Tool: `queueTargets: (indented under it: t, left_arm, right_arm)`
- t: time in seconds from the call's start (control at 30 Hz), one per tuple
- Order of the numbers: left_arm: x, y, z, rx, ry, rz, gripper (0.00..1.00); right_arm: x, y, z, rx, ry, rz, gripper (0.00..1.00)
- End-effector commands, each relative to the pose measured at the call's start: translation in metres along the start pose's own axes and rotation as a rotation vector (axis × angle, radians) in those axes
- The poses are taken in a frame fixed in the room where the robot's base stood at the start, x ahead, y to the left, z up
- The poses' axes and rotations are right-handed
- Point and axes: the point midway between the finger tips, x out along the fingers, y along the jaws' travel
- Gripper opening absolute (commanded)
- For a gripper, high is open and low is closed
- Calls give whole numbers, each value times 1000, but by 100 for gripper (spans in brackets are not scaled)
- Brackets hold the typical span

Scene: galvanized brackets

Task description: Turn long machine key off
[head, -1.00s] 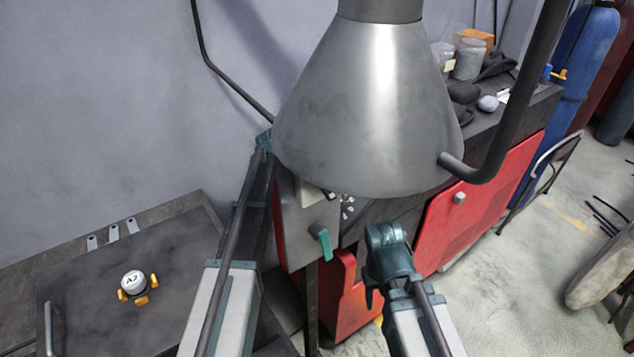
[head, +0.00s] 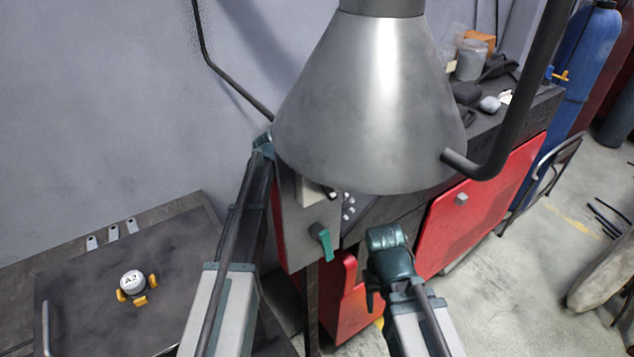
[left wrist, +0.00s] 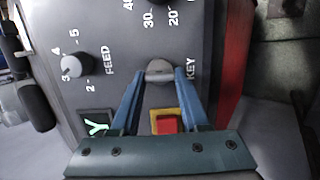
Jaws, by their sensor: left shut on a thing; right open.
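The key (left wrist: 159,67) is a small grey metal piece beside the KEY label on the grey control panel (left wrist: 110,22). My left gripper (left wrist: 162,75) is shut on it, with a blue finger on each side. In the head view my left gripper (head: 263,143) is by the wall at the edge of the hood, which covers that part of the panel. My right gripper (head: 388,240) is open and empty, in front of the red machine cabinet. The key itself is hidden in the head view.
A grey conical hood (head: 370,110) fills the upper middle. A teal-handled lever (head: 322,242) sticks out of the machine. Near the key are a red button (left wrist: 167,125), a lit green switch (left wrist: 97,128) and a FEED knob (left wrist: 77,66). A dark bench (head: 85,290) stands left.

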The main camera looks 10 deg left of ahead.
Motion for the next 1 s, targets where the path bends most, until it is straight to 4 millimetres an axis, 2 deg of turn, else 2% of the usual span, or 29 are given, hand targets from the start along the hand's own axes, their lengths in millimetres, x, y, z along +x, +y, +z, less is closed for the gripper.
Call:
queueTargets:
  t: [0.17, 0.2, 0.37, 0.73, 0.87, 1.0]
  left_arm:
    - [0, -1, 0, -1, -1, -2, 0]
    - [0, -1, 0, -1, 0, -2, 47]
    - [0, 0, 0, -1, 0, -1, 75]
    - [-6, 1, 0, 0, 0, 0, 75]
    - [-24, 3, 1, -2, 1, 0, 75]
    - [-53, 4, 2, -2, 2, 0, 75]
  right_arm:
    - [0, 0, 0, 0, 0, 0, 50]
    - [0, 0, 0, 0, 0, 0, 50]
    - [0, 0, 0, 0, 0, 0, 50]
    - [-5, 0, 0, 0, 0, 0, 50]
    - [-20, 2, 1, -1, 0, 0, 50]
    - [-43, 4, 2, -1, 0, 0, 50]
